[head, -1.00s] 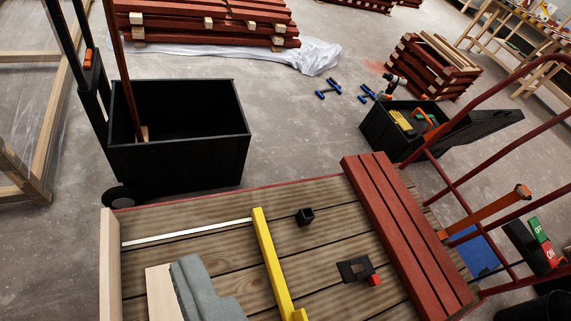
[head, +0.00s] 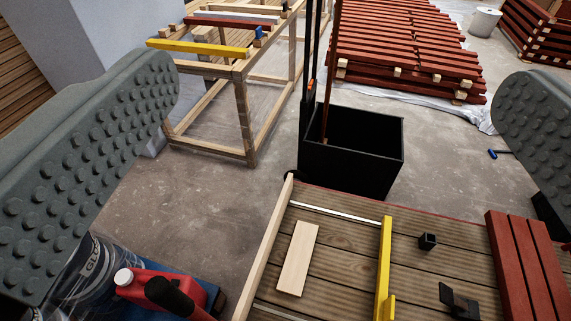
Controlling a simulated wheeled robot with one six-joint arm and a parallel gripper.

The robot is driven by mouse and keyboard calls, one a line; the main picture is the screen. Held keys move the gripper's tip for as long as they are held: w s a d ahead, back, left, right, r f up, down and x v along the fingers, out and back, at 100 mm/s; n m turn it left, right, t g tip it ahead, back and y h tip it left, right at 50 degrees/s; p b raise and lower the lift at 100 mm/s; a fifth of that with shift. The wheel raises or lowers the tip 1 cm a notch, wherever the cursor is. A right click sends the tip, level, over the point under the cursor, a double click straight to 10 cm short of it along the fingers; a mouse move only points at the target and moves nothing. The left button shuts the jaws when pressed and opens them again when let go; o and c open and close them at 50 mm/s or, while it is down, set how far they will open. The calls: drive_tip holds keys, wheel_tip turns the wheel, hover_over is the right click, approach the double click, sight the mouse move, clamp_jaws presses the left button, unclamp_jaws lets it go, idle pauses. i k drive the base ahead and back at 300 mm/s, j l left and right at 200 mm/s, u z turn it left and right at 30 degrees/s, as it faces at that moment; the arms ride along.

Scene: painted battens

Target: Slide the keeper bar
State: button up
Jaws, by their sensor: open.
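A yellow bar (head: 384,262), which looks like the keeper bar, lies across the slatted deck (head: 340,262) at lower right. Its far end meets the right end of a pale metal strip (head: 335,211). A short yellow tab stands on its near part; its near end is cut off by the frame. My gripper (head: 335,90) is open and empty. Its two grey studded fingers are at the far left and right edges, well apart, and appear clear of the bar and above the deck.
A pale board (head: 297,258) lies left of the bar. A small black block (head: 428,241), a black fitting (head: 459,301) and red battens (head: 525,260) are to its right. A black bin (head: 355,158) stands behind the deck. A red can (head: 165,290) is at lower left.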

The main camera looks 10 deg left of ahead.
sight(384, 306)
drive_tip(key=k+l+z, duration=0.15)
drive_tip(key=k, duration=0.25)
drive_tip(key=k+l+z, duration=0.1)
drive_tip(key=k+l, duration=0.2)
drive_tip(key=k+l+z, duration=0.15)
drive_tip(key=k, duration=0.35)
drive_tip(key=l, duration=0.1)
